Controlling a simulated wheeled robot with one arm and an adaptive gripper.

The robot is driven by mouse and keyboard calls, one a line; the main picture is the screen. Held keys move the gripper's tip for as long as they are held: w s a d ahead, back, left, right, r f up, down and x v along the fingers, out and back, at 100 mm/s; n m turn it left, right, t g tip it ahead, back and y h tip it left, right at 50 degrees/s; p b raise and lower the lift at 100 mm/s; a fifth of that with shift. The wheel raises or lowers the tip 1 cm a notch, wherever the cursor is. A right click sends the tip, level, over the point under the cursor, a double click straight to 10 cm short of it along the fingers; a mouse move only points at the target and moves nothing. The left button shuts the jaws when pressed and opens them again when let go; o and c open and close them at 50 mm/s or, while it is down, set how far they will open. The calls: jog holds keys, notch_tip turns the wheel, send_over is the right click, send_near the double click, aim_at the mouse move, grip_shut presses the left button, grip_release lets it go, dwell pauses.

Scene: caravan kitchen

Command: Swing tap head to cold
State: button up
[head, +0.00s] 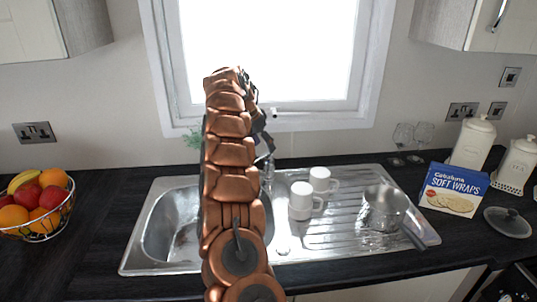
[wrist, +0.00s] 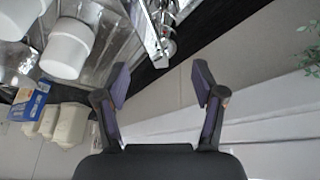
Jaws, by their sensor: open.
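The chrome tap (head: 268,172) stands at the back of the steel sink (head: 150,255), mostly hidden behind my arm in the head view. In the wrist view the tap (wrist: 165,28) shows at the top, its metal parts running out of the frame. I cannot tell which way its head points. My gripper (wrist: 160,84) is open and empty, with its two dark fingers spread apart. The tap lies beyond the fingertips, and the fingers appear clear of it. In the head view my gripper is mostly hidden behind the arm, near the window sill.
Two white mugs (head: 301,200) and a saucepan (head: 385,208) stand on the drainer right of the tap. A blue wraps box (head: 453,189), wine glasses (head: 402,140) and canisters (head: 472,143) are farther right. A fruit basket (head: 40,222) is left. The window sill (head: 320,122) is behind.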

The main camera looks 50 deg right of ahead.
aim_at(267, 152)
jog(key=shift+p+x, duration=0.65)
jog(key=shift+x, duration=2.1)
jog(key=shift+c, duration=0.4)
